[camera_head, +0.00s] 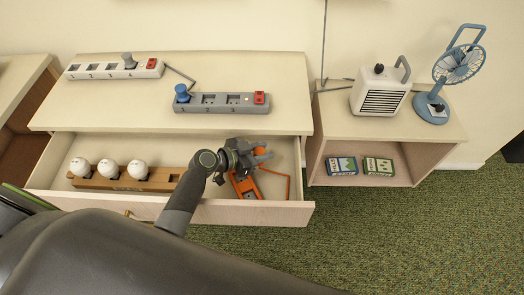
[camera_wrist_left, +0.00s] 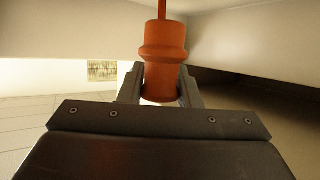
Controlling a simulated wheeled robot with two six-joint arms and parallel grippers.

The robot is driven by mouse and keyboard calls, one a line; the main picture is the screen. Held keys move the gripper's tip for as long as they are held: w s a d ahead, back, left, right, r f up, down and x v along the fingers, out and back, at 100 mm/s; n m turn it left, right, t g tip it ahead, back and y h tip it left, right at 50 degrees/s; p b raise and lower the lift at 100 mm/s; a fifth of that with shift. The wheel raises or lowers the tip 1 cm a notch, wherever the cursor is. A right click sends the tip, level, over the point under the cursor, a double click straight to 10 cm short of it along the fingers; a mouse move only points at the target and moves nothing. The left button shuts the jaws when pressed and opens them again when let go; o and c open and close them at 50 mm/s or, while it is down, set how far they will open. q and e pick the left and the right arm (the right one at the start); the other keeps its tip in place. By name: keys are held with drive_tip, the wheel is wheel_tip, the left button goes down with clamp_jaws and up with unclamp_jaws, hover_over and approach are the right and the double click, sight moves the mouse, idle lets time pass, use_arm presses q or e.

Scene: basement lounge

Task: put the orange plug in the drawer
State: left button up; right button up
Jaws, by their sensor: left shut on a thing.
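The orange plug (camera_head: 262,151) is held in my left gripper (camera_head: 252,152), over the right part of the open drawer (camera_head: 220,212). In the left wrist view the plug (camera_wrist_left: 163,50) stands between the two fingers of the left gripper (camera_wrist_left: 161,88), with a thin orange cord running up from it. The drawer's front is pulled out below the cabinet top. An orange power strip (camera_head: 246,190) lies in the drawer just below the gripper, partly hidden by it. My right gripper is not in view.
A wooden block with several white bulbs (camera_head: 138,168) lies in the drawer's left part. White (camera_head: 115,69) and grey (camera_head: 222,103) power strips stand on the cabinet top. At right, a shelf unit holds a heater (camera_head: 380,92), a fan (camera_head: 436,106) and small boxes (camera_head: 378,166).

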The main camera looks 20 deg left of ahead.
use_arm(q)
drive_tip(key=o, duration=1)
drive_tip(key=shift+r+p, duration=0.5)
drive_tip(key=shift+p, duration=0.2)
drive_tip(key=shift+r+p, duration=0.35)
drive_tip(key=shift+p, duration=0.15)
drive_tip(key=b+v, duration=0.1)
drive_tip(key=v, duration=0.5)
drive_tip(key=b+v, duration=0.1)
drive_tip(key=v, duration=0.5)
drive_tip(key=shift+f+b, duration=0.25)
drive_tip(key=shift+b, duration=0.05)
